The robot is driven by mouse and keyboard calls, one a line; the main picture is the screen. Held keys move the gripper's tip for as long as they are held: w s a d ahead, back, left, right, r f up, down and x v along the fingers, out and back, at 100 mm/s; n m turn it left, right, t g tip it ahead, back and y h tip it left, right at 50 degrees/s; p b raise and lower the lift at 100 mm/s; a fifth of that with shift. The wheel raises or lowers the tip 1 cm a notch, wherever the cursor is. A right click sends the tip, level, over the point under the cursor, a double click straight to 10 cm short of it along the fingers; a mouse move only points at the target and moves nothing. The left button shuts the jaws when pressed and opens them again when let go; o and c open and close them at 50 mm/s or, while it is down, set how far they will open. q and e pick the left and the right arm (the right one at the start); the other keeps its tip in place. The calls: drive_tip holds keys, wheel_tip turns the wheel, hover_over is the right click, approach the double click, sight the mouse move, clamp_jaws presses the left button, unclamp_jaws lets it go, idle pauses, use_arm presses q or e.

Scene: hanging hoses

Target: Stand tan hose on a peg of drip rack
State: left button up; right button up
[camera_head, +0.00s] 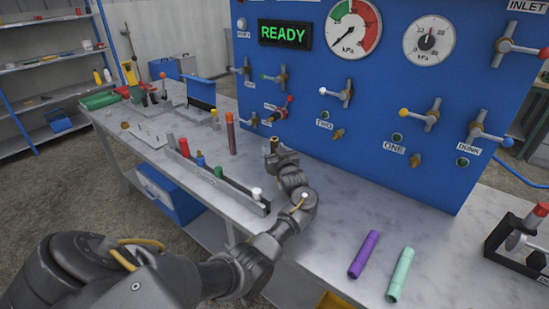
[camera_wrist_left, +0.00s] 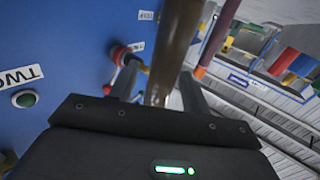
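A brownish tube, which I take to be the tan hose (camera_wrist_left: 174,45), runs between the two fingers of my left gripper (camera_wrist_left: 160,85) in the left wrist view. The fingers sit close on both sides of it. In the head view my left gripper (camera_head: 273,150) is above the bench in front of the blue panel, and the tan hose cannot be made out there. A long low rack (camera_head: 232,187) with red, blue, green and white pieces lies left of the gripper. I cannot tell whether it is the drip rack. My right gripper is out of view.
A reddish-brown tube (camera_head: 231,133) stands upright left of my gripper. A purple hose (camera_head: 364,254) and a mint hose (camera_head: 400,275) lie on the bench at front right. Valves and nozzles stick out from the blue panel (camera_head: 330,125). The bench between is clear.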

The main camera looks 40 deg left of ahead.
use_arm(q)
drive_tip(key=c, duration=0.9)
drive_tip(key=shift+r, duration=0.6)
drive_tip(key=s+d+r, duration=0.8)
drive_tip(key=d+r, duration=0.3)
drive_tip(key=shift+s+r+b, duration=0.2)
drive_tip(key=shift+r+b, duration=0.2)
drive_tip(key=shift+s+f, duration=0.1)
